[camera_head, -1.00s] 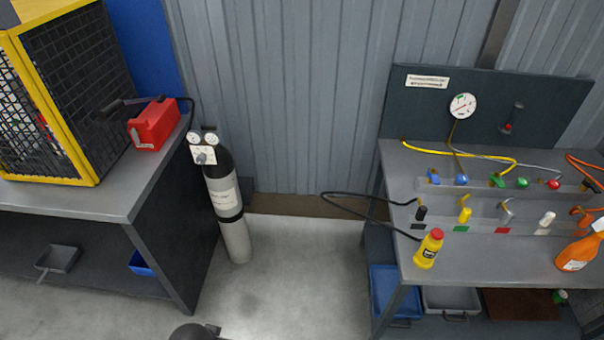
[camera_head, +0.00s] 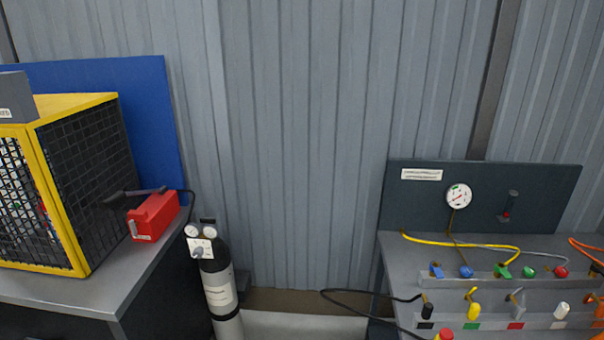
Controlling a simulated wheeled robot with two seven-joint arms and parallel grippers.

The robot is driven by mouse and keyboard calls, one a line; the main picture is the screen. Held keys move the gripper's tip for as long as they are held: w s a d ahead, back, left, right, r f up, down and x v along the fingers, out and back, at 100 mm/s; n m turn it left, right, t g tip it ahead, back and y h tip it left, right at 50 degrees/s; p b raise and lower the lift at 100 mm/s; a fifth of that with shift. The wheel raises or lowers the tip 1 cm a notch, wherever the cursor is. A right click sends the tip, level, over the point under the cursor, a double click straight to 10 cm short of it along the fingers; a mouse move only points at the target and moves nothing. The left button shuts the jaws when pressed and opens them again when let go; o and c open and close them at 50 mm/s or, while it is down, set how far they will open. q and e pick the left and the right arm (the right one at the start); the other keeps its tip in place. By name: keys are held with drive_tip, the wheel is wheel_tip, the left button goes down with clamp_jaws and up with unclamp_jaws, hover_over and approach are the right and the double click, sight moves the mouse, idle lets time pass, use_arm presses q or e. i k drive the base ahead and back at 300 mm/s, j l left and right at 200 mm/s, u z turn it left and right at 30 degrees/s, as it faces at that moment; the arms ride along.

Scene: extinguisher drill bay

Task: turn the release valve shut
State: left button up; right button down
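A row of small valves with coloured knobs stands on the right bench: a blue lever (camera_head: 436,270), a blue knob (camera_head: 465,271), a green lever (camera_head: 505,270), a green knob (camera_head: 528,271) and a red knob (camera_head: 561,271). In front is a second row with black (camera_head: 427,311), yellow (camera_head: 474,310), grey (camera_head: 517,301) and white (camera_head: 562,310) fittings above coloured tags. I cannot tell which is the release valve. A round gauge (camera_head: 459,196) is on the dark back panel (camera_head: 420,210). Neither gripper is in view.
A gas cylinder (camera_head: 219,292) with two dials stands between the benches. The left bench (camera_head: 85,292) holds a yellow-framed mesh cage (camera_head: 90,175) and a red box (camera_head: 155,214). A black hose (camera_head: 350,296) sticks out left of the right bench.

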sight(133, 225)
drive_tip(key=u, duration=1.3)
